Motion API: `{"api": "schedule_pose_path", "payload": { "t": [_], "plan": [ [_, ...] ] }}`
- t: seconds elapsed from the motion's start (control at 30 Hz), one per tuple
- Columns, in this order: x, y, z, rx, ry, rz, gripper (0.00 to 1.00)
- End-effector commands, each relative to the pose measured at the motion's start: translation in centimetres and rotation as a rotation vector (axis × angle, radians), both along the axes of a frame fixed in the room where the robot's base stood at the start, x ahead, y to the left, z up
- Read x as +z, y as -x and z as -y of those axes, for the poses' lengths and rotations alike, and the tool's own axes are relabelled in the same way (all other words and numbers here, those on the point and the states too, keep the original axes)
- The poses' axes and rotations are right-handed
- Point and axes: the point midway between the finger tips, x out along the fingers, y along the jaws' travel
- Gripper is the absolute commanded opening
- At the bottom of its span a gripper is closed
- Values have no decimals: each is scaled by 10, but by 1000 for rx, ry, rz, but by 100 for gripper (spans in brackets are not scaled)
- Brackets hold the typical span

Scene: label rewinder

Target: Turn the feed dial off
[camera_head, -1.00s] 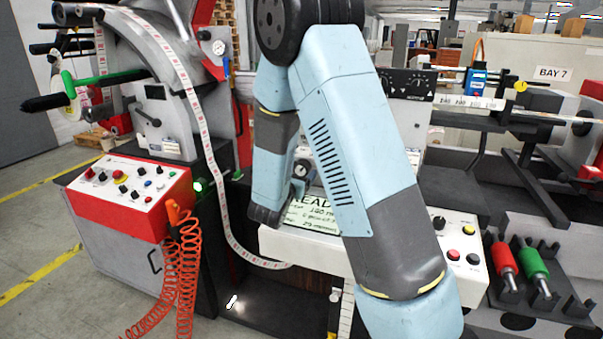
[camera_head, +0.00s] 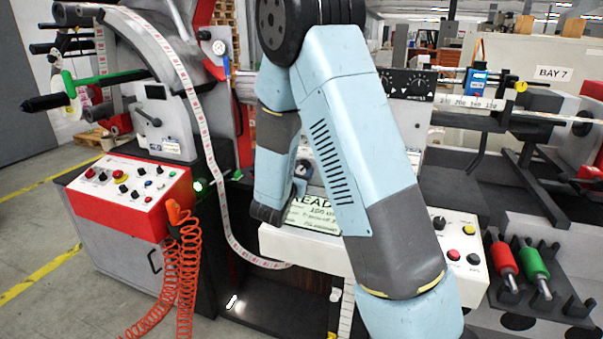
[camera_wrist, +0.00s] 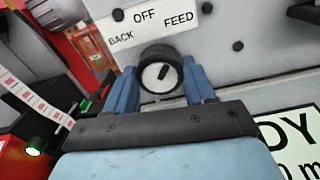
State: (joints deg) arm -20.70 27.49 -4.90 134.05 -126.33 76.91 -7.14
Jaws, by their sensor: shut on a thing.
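The feed dial (camera_wrist: 158,74) is a round black knob with a white face and a short dark pointer mark, seen in the wrist view. A white label (camera_wrist: 145,28) above it reads BACK, OFF and FEED. The mark points up and to the right, toward the FEED side of OFF. My gripper (camera_wrist: 162,82) has its blue fingers shut on the dial, one on each side. In the head view my arm hides most of the dial and the gripper.
A READY screen (camera_head: 314,213) lies below the dial and shows at right in the wrist view. The red control box (camera_head: 130,195) with several buttons stands at left. A white button panel (camera_head: 460,245) and red and green handled tools (camera_head: 533,262) are at right.

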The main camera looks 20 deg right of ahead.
Motion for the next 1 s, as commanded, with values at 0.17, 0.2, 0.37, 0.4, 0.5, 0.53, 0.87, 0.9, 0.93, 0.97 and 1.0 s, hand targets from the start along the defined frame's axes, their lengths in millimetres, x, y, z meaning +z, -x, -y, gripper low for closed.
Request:
{"api": "schedule_pose_path", "payload": {
  "t": [0.17, 0.2, 0.37, 0.4, 0.5, 0.53, 0.87, 0.9, 0.93, 0.97, 1.0],
  "plan": [
    [0, 1, 2, -14, 13, -8, 24],
    [0, 1, 1, -15, 20, -14, 24],
    [0, 1, 0, -15, 72, -52, 24],
    [0, 1, 0, -15, 92, -66, 24],
    [0, 1, 0, -14, 149, -106, 24],
    [0, 1, 0, -15, 167, -119, 24],
    [-1, 1, -1, -12, 378, -274, 24],
    [-1, 1, -1, -12, 401, -290, 24],
    [-1, 1, -1, -12, 417, -302, 24],
    [-1, 1, -1, -12, 432, -314, 24],
    [-1, 1, -1, -12, 451, -327, 24]
  ]
}}
